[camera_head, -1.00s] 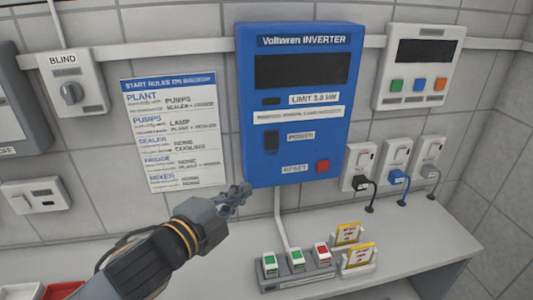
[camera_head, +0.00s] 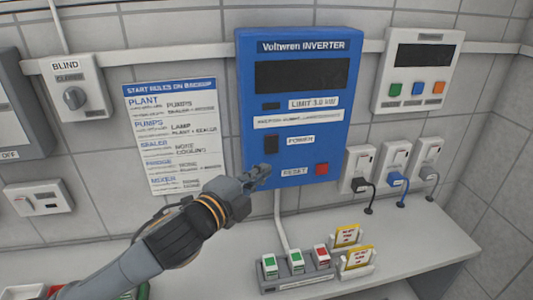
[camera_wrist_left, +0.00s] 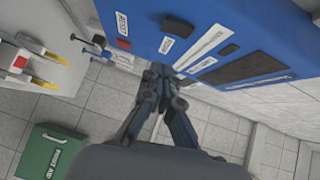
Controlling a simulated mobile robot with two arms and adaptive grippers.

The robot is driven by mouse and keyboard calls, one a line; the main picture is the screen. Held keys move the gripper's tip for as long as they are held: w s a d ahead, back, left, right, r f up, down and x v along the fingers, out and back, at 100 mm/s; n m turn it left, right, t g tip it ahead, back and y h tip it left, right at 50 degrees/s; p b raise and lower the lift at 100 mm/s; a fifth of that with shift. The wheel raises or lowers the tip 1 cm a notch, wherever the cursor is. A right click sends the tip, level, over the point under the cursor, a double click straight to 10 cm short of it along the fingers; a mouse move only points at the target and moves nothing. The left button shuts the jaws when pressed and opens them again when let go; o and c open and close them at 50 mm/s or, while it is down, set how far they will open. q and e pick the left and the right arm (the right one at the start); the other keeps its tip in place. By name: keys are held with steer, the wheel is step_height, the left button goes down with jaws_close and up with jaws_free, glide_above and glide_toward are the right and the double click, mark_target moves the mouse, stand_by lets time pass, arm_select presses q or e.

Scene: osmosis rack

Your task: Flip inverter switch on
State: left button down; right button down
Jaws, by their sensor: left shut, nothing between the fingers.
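The blue inverter (camera_head: 330,125) hangs on the tiled wall, with a dark display. Its black power switch (camera_head: 270,144) sits left of the POWER label, above a red reset button (camera_head: 321,169). My left gripper (camera_head: 262,172) is shut and empty, just below the power switch and in front of the panel's lower left; I cannot tell whether it touches. My right gripper is not in view.
A rules sheet (camera_head: 175,138) and a BLIND rotary switch (camera_head: 75,97) are left of the inverter. Sockets with plugs (camera_head: 395,165) and a three-button panel (camera_head: 418,75) are right. The counter below holds a green-and-red switch strip (camera_head: 296,275) and yellow cards (camera_head: 357,258).

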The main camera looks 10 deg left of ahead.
mark_target(274, 151)
arm_select(q)
steer(key=w, duration=0.2)
steer(key=w+p, duration=0.1)
steer(key=w, duration=0.2)
steer(key=w+p, duration=0.1)
steer(key=w, duration=0.1)
steer(key=shift+w+d+f, duration=0.2)
steer(key=shift+d+f, duration=0.05)
steer(key=shift+f, duration=0.15)
steer(key=shift+d, duration=0.1)
steer(key=shift+w+f+b, duration=0.15)
steer(key=shift+f+b, duration=0.15)
steer(key=shift+b, duration=0.2)
steer(key=shift+w+r+m, duration=0.1)
steer(key=shift+m, duration=0.2)
steer(key=shift+r, duration=0.1)
